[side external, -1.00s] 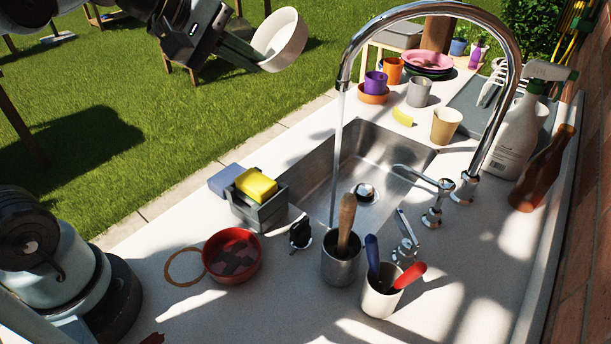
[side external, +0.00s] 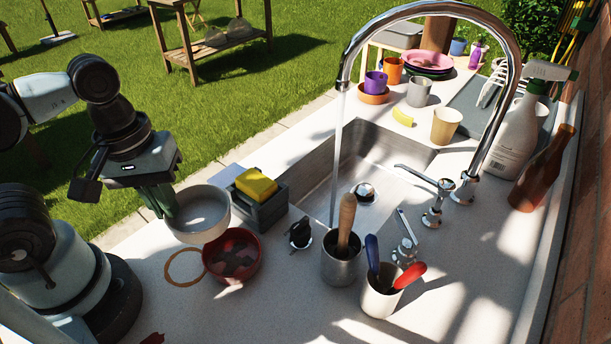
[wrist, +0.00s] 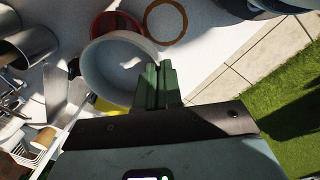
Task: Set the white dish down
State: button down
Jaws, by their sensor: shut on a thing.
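The white dish (side external: 203,212) is a round bowl held by its rim in my gripper (side external: 163,200). In the side view it is roughly level, above the counter at the left of the sink, and its lower edge overlaps the view of the red bowl. In the wrist view the dish (wrist: 110,68) sits just beyond my fingers (wrist: 157,84), which are shut on its near wall. I cannot tell exactly how far its base is above the counter.
The red bowl (side external: 232,256) holds dark pieces. A brown ring mark (side external: 184,268) lies beside it. A grey caddy (side external: 262,211) with a yellow sponge (side external: 256,184) stands right of the dish. A metal cup (side external: 342,258) and a white cup (side external: 382,297) stand in front. The front counter is mostly bare.

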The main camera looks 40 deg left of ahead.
jog(key=a+f, duration=0.1)
jog(key=a, duration=0.2)
jog(key=w+a+f, duration=0.1)
jog(key=a+f, duration=0.1)
jog(key=w+a+f, duration=0.1)
jog(key=a+f, duration=0.1)
jog(key=a, duration=0.1)
jog(key=shift+w+a+f, duration=0.2)
jog(key=shift+w+a, duration=0.05)
jog(key=shift+a, duration=0.1)
jog(key=shift+f, duration=2)
jog(key=shift+f, duration=0.1)
jog(key=c, duration=1.3)
grip_release()
jog(key=shift+r, duration=5.95)
jog(key=w+d+m+t, duration=0.5)
jog(key=w+m, duration=0.3)
jog(key=w, duration=0.2)
jog(key=shift+d+r+m+t+y, duration=0.2)
jog(key=shift+m+t+y, duration=0.15)
jog(key=shift+t, duration=0.35)
